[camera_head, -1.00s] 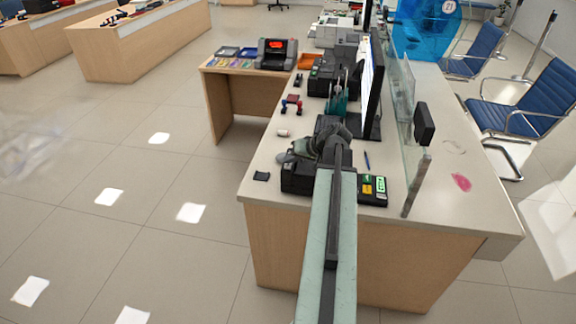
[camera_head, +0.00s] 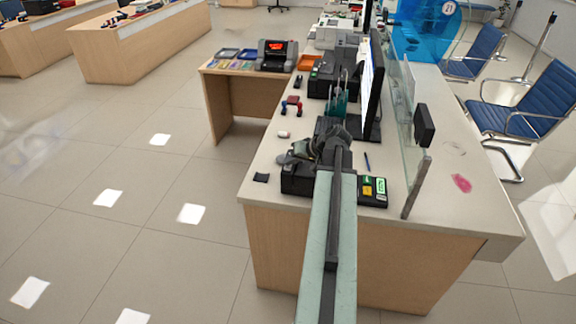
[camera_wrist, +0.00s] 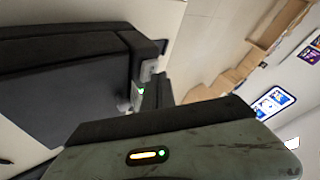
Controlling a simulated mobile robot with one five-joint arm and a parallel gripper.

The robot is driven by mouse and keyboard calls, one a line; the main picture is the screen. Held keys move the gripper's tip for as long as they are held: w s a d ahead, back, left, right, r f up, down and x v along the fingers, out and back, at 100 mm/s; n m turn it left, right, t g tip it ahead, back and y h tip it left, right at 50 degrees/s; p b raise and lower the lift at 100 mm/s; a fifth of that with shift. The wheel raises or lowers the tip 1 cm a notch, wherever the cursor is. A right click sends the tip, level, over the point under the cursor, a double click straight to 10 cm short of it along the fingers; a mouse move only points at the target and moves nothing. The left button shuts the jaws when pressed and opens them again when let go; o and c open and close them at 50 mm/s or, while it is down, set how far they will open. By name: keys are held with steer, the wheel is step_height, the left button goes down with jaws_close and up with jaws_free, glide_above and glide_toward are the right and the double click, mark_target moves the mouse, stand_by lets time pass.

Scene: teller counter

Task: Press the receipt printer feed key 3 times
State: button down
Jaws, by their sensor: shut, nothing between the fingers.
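The black receipt printer (camera_head: 296,180) stands at the near end of the counter, partly hidden behind my arm. In the wrist view a large dark casing (camera_wrist: 65,85), which looks like the printer, fills the left side. A small green light (camera_wrist: 141,91) and a pale key-like piece (camera_wrist: 148,70) show at its right edge; I cannot tell for sure which part is the feed key. My gripper (camera_head: 290,157) is shut and empty, low over or beside the printer's top. Its fingertips are hard to make out, and I cannot tell whether they touch the printer.
A card terminal (camera_head: 373,190) with coloured keys sits right of my arm. A small black pad (camera_head: 261,177) lies at the counter's left edge. Floor at left is clear.

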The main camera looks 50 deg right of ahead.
steer(key=shift+r+p, duration=0.4)
steer(key=shift+r, duration=0.2)
step_height(320, 180, up, 5)
steer(key=p, duration=0.5)
stand_by(2.2)
step_height(320, 180, up, 4)
steer(key=p, duration=0.4)
glide_above(290, 167)
steer(key=shift+f, duration=0.1)
steer(key=shift+f, duration=0.1)
step_height(290, 167, down, 9)
steer(key=b, duration=0.9)
steer(key=shift+r, duration=0.2)
stand_by(1.1)
